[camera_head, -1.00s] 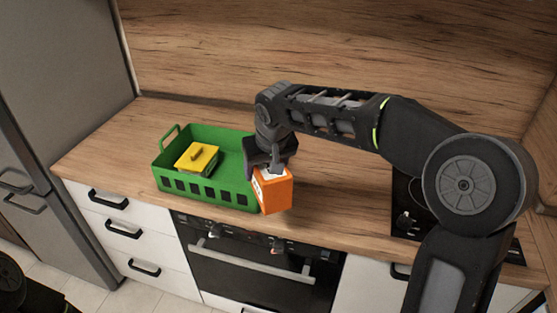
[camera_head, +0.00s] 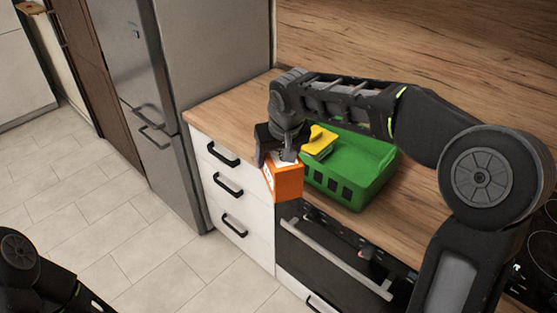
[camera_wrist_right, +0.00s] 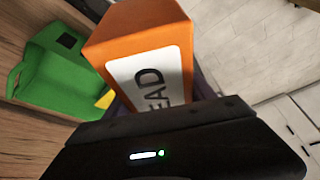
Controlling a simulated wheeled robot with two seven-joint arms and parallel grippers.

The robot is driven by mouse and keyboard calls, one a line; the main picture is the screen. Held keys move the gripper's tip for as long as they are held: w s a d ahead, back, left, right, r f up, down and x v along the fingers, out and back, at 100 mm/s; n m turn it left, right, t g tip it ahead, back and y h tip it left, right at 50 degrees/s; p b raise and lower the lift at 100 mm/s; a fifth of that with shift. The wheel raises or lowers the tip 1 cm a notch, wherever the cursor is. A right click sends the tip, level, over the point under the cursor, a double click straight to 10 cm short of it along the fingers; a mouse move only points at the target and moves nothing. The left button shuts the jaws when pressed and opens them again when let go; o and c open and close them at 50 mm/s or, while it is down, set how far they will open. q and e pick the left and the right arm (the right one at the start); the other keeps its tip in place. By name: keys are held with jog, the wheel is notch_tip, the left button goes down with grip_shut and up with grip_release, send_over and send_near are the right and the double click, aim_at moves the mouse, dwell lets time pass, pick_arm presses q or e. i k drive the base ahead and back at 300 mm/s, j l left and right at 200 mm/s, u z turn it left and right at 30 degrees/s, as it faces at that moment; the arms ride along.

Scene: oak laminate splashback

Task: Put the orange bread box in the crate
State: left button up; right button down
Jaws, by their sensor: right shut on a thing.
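The orange bread box (camera_head: 284,183) hangs from my right gripper (camera_head: 284,158), which is shut on it. In the head view it is in front of the counter's front edge, at the left front of the green crate (camera_head: 362,168), and overlaps part of the crate in the picture. In the right wrist view the bread box (camera_wrist_right: 143,49) fills the middle, its white label reading partly "EAD". The crate also shows there at the left (camera_wrist_right: 42,75). A yellow-topped item (camera_head: 319,142) lies in the crate. My left gripper is out of view; only part of my left arm shows at bottom left.
The wooden counter (camera_head: 228,106) has bare room left of the crate. White drawers with black handles (camera_head: 228,187) and an oven (camera_head: 330,257) are below. A grey fridge (camera_head: 150,90) stands at the left, with open tiled floor (camera_head: 140,245) in front.

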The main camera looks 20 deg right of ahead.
aim_at(356, 176)
jog(key=u, duration=0.45)
jog(key=i+l, duration=0.1)
jog(key=l, duration=0.25)
jog(key=i+l, duration=0.1)
jog(key=l, duration=0.25)
jog(key=i+l, duration=0.1)
jog(key=l, duration=0.25)
jog(key=i+l, duration=0.1)
jog(key=l, duration=0.2)
